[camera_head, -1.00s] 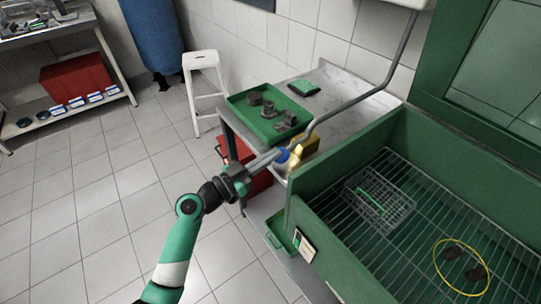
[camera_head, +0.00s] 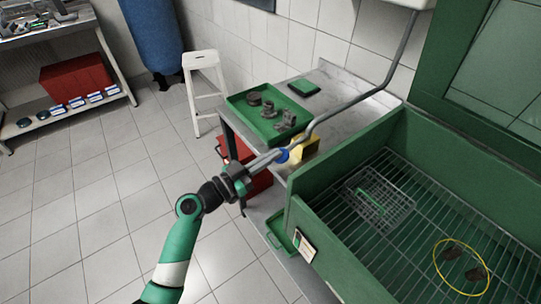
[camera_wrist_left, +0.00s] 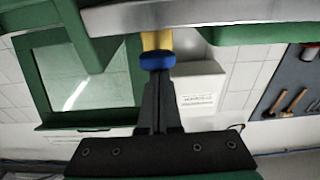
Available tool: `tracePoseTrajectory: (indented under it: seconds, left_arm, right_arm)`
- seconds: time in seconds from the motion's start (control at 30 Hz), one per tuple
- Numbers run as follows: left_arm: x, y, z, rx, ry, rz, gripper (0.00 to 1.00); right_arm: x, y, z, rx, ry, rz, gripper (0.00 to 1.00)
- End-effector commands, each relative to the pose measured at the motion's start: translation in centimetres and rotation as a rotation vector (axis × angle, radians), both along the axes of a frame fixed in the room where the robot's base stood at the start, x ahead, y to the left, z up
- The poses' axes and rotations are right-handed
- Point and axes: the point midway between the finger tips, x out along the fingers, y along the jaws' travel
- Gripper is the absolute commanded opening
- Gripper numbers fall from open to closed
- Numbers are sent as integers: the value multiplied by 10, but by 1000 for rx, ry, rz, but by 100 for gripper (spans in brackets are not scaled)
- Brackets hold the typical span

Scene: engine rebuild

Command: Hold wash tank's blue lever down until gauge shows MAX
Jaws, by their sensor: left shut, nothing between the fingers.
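The wash tank (camera_head: 345,150) is the large green tub at right, with a wire grid inside. A small pale panel (camera_head: 305,244) is on the tank's front; I cannot read any gauge. My right gripper is out of view.
A green tray (camera_head: 240,107) with several dark parts stands on the bench (camera_head: 345,98) behind the lever. A wire basket (camera_head: 380,200) and dark parts inside a yellow ring (camera_head: 436,265) lie in the tank. A grey pipe (camera_head: 398,60) runs close above. The floor at left is clear.

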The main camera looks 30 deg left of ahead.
Motion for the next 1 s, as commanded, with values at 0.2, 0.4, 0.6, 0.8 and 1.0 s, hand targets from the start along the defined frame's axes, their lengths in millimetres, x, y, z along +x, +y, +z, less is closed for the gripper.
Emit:
tracePoseTrajectory:
  seconds: [0.2,0.4,0.6,0.8,1.0]
  left_arm:
    - [0,-1,-2,1,4,-2,0]
    - [0,-1,-2,1,4,-2,0]
    - [-1,-1,4,1,3,-2,0]
    - [-4,-2,39,3,0,-8,0]
    - [-43,18,39,0,3,-5,0]
  right_arm:
    - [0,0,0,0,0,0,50]
    - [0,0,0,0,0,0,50]
    - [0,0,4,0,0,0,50]
    - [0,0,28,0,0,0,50]
    - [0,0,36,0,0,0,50]
